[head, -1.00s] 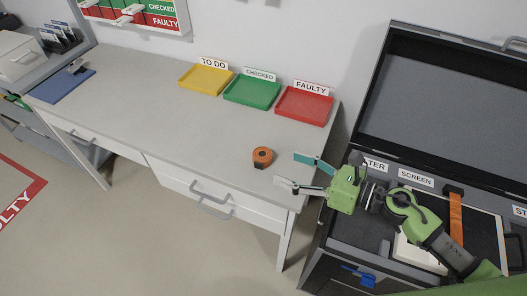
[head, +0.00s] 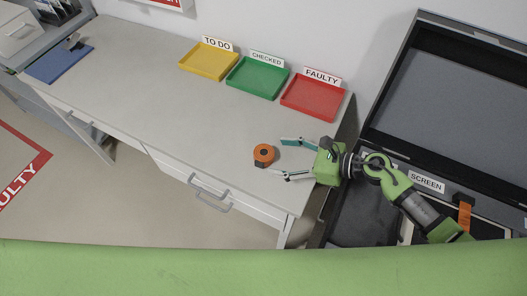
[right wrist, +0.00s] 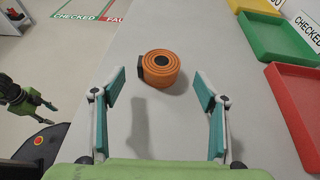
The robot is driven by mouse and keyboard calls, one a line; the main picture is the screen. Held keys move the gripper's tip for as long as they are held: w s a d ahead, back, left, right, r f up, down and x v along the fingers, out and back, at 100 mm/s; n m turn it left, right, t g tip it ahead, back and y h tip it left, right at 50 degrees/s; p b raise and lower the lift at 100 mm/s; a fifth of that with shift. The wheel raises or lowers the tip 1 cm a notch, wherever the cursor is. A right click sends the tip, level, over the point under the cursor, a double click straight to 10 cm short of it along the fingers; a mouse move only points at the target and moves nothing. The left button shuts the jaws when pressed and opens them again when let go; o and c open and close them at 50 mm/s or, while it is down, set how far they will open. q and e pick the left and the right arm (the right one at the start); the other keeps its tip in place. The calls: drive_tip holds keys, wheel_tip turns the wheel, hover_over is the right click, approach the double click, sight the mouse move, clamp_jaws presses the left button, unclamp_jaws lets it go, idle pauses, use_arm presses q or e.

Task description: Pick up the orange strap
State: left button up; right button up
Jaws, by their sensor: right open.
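The orange strap (head: 264,153) is rolled into a short coil with a dark buckle on its side. It lies on the grey desk (head: 150,110) near its front right part. My right gripper (head: 279,157) is open, its fingers pointing left, with the strap just beyond the fingertips. In the right wrist view the strap (right wrist: 160,68) sits ahead, roughly centred between the two teal fingers, with nothing held. My left gripper (right wrist: 42,104) shows small at the left edge of the right wrist view; its jaw state is unclear.
Yellow (head: 208,61), green (head: 257,78) and red (head: 311,97) trays stand along the wall, labelled TO DO, CHECKED and FAULTY. An open case (head: 450,80) is at the right, with another orange strap (head: 464,216) inside. The desk around the coil is clear.

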sight(268, 155)
drive_tip(key=shift+w+a+f, duration=0.15)
drive_tip(key=shift+w+a, duration=0.05)
drive_tip(key=shift+a, duration=0.15)
drive_tip(key=shift+r+p+x, duration=0.2)
drive_tip(key=shift+p+x, duration=0.55)
drive_tip(key=shift+x, duration=0.35)
drive_tip(key=x, duration=0.2)
drive_tip(key=shift+a+f+p, duration=0.15)
drive_tip(key=shift+a+p, duration=0.15)
drive_tip(key=shift+w+a+f, duration=0.15)
drive_tip(key=shift+a+f, duration=0.1)
drive_tip(key=shift+a, duration=0.05)
use_arm(q)
drive_tip(key=shift+w+r, duration=1)
drive_tip(key=shift+r, duration=0.2)
use_arm(e)
drive_tip(key=c, duration=1.2)
